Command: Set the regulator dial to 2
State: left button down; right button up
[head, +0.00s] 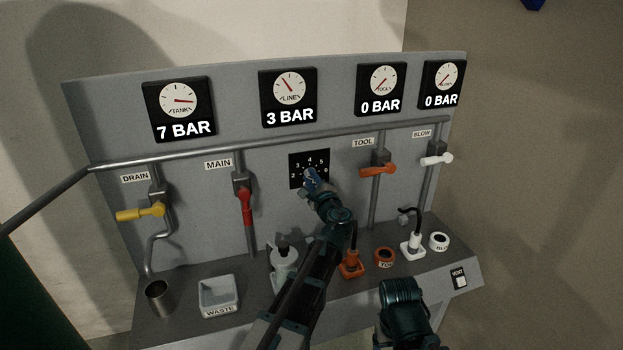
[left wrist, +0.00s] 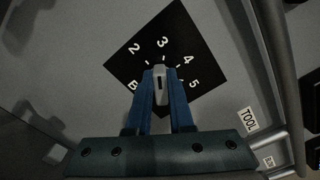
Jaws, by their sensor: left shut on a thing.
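The regulator dial plate (head: 296,158) is a black square with white numbers in the middle of the grey panel. It also shows, tilted, in the left wrist view (left wrist: 184,32). The grey dial knob (left wrist: 160,72) has a dark mark and points toward the 3. My left gripper (head: 311,178) reaches the dial from the front, and its blue fingers close on both sides of the knob. The fingers hide part of the lower plate. The LINE gauge (head: 289,84) above reads 3 BAR. The fingers of my right gripper do not show.
Gauges read 7 BAR at TANK (head: 179,100) and 0 BAR at the right two. The red MAIN handle (head: 247,207) is left of the dial, the orange TOOL handle (head: 378,170) right. A WASTE tray (head: 219,293) and couplings stand on the ledge below.

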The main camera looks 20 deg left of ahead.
pick_arm(q)
jog(key=n, duration=0.6)
jog(key=shift+s+f, duration=0.1)
jog(key=shift+f, duration=0.25)
jog(key=shift+n+b, duration=0.3)
jog(key=shift+n, duration=0.1)
jog(key=c, duration=0.8)
grip_release()
jog(key=v, duration=1.3)
jog(key=shift+s+d, duration=0.25)
jog(key=shift+s, duration=0.05)
